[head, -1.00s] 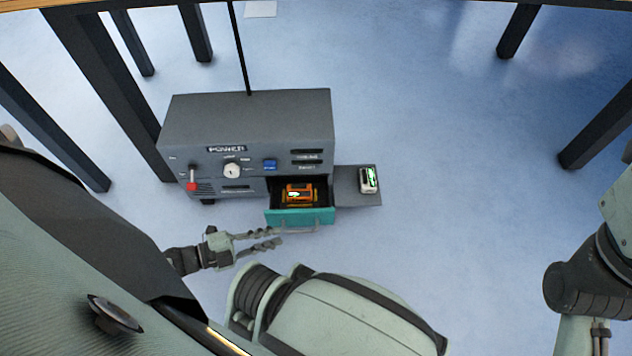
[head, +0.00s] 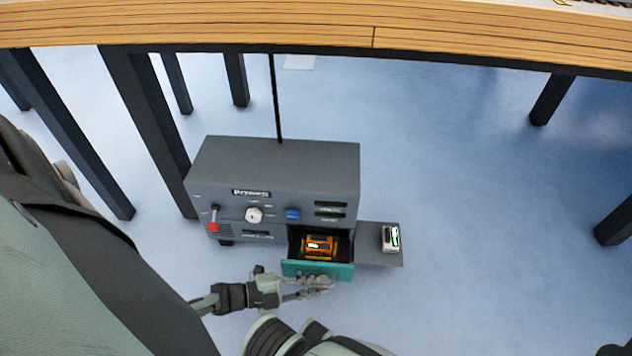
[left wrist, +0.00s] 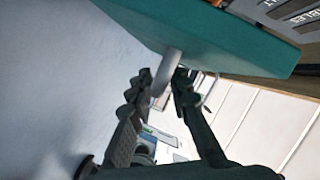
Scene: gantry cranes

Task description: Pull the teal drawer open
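The teal drawer (head: 318,271) juts out of the lower right of a grey cabinet (head: 275,165), partly open, with an orange and black object (head: 319,246) inside. Its pale handle (left wrist: 165,72) is on the front face. My left gripper (head: 318,286) is at the drawer front. In the left wrist view its two fingers (left wrist: 162,82) are apart, one on each side of the handle; firm contact cannot be seen. The teal front (left wrist: 215,40) fills the top of that view. My right gripper is out of view.
A grey side shelf (head: 377,258) with a small white and green item (head: 390,238) adjoins the drawer's right. A wooden table edge (head: 300,28) crosses the top, with dark legs (head: 150,130) behind and left of the cabinet.

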